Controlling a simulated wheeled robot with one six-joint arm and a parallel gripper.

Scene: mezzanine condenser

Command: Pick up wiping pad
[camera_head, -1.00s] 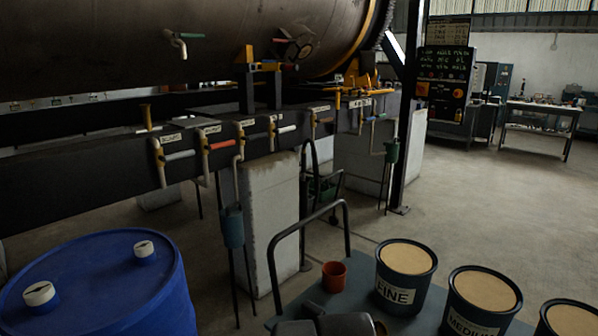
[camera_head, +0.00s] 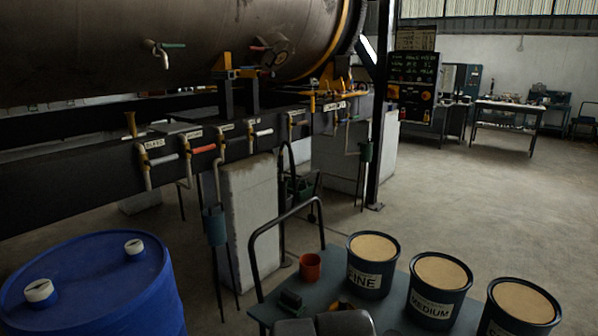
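No wiping pad can be identified for certain. A small dark green block (camera_head: 290,301) lies on the blue-grey cart top (camera_head: 322,279), in front of the red cup (camera_head: 310,267); it may be the pad. A small yellow-orange item (camera_head: 341,305) lies to its right, partly hidden behind grey rounded parts at the bottom edge, which look like my arm. My gripper's fingers do not show.
Buckets labelled FINE (camera_head: 372,266) and MEDIUM (camera_head: 438,290), and a third bucket (camera_head: 519,309), stand on the cart's right. A cart handle (camera_head: 287,215) rises at the left. A blue drum (camera_head: 98,288) stands at lower left. The floor at right is open.

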